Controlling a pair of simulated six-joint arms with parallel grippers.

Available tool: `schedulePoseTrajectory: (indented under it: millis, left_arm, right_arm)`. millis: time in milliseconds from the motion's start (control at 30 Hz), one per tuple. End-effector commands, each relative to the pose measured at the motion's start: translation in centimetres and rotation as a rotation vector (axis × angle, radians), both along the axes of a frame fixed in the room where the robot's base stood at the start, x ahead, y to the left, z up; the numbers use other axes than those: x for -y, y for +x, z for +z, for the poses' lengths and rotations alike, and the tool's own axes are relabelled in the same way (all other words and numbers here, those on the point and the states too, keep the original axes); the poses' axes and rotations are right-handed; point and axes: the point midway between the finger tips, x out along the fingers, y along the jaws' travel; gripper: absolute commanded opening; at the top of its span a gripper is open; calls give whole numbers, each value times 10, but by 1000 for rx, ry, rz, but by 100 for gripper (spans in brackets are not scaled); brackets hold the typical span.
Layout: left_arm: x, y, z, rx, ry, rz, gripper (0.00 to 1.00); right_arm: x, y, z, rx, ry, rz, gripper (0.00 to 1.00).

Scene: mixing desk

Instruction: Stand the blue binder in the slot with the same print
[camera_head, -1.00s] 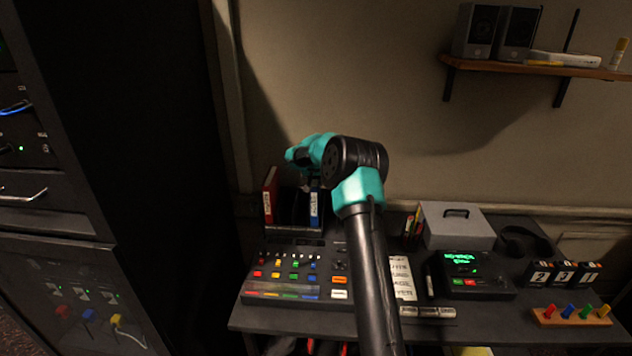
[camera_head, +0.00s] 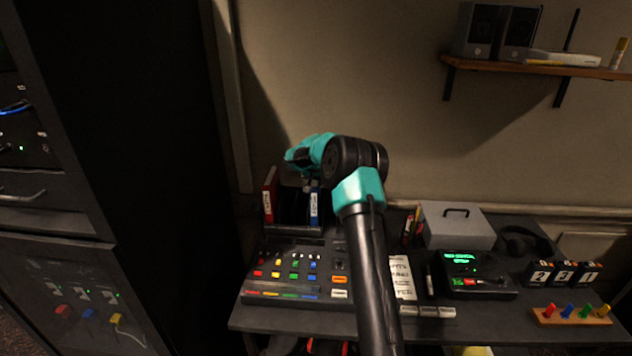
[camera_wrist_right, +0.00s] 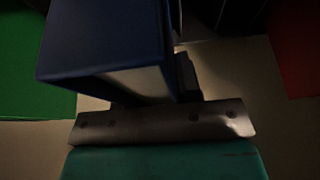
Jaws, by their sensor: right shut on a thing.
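The blue binder (camera_head: 315,206) stands upright at the back left of the desk, at the right end of a dark rack (camera_head: 294,230); a white label shows on its spine. A red binder (camera_head: 269,196) stands at the rack's left end. My right gripper (camera_head: 308,178) is above and behind the blue binder, partly hidden by my own wrist. In the right wrist view the blue binder (camera_wrist_right: 105,40) is close up at the jaws, and the gripper (camera_wrist_right: 165,115) is shut on it. The slot prints are too small to read. My left gripper is not in view.
A mixing panel (camera_head: 295,275) with coloured buttons lies in front of the rack. A grey cash box (camera_head: 456,226), a green-lit device (camera_head: 475,272) and number blocks (camera_head: 563,273) stand to the right. A dark cabinet (camera_head: 60,270) rises at the left. A shelf (camera_head: 540,64) hangs above.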

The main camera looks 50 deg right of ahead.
Motion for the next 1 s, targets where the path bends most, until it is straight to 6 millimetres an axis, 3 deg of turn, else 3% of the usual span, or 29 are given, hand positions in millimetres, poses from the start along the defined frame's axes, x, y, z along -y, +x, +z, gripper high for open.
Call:
schedulePoseTrajectory:
  millis: [333, 367, 600, 667, 1000]
  left_arm:
    - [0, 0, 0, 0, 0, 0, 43]
    - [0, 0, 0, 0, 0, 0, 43]
    - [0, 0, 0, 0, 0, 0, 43]
    - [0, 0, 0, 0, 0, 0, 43]
    - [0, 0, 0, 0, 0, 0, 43]
  right_arm:
    - [0, 0, -2, 1, -1, 0, 0]
    - [0, 0, -2, 1, -1, 0, 33]
    - [0, 0, -2, 1, -1, 0, 56]
    - [0, 0, -2, 1, -1, 0, 61]
    - [-1, -1, 0, 0, 0, 0, 62]
